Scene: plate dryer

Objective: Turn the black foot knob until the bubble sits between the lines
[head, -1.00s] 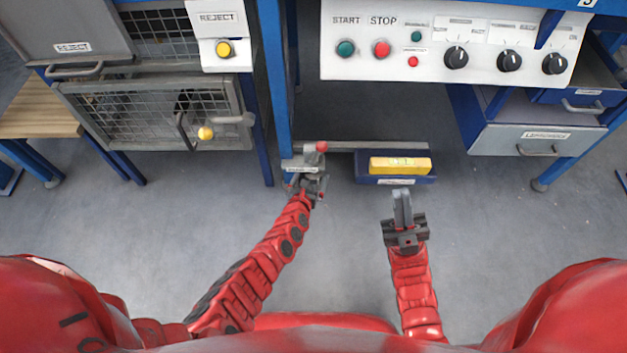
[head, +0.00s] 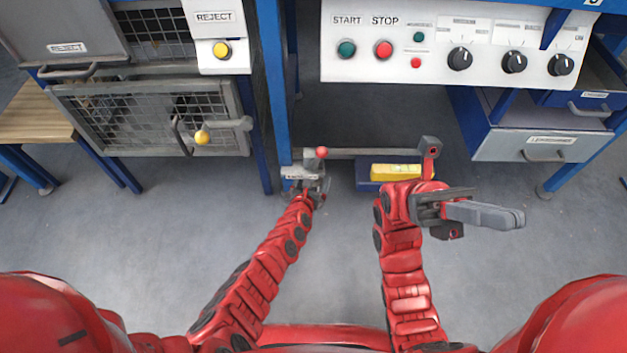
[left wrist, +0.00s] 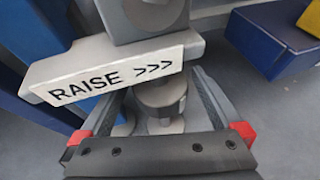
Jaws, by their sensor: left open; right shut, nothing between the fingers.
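My left gripper (head: 318,190) is open at the foot beside the blue post. In the left wrist view its fingers (left wrist: 160,105) stand on either side of a grey round foot part (left wrist: 160,98), under a plate marked RAISE >>> (left wrist: 115,75). I cannot tell whether they touch it, and no clearly black knob shows. The yellow level (head: 393,172) lies on a blue block (head: 366,181); my right arm covers its right part. Its bubble and lines cannot be made out. My right gripper (head: 518,218) is shut and empty, pointing right, over the floor.
A red-tipped lever (head: 321,152) stands by the foot. A blue post (head: 277,95) rises behind it. A control panel (head: 400,67) with buttons and dials hangs above. A drawer unit (head: 545,142) is at right, a mesh reject cage (head: 150,118) at left. The front floor is open.

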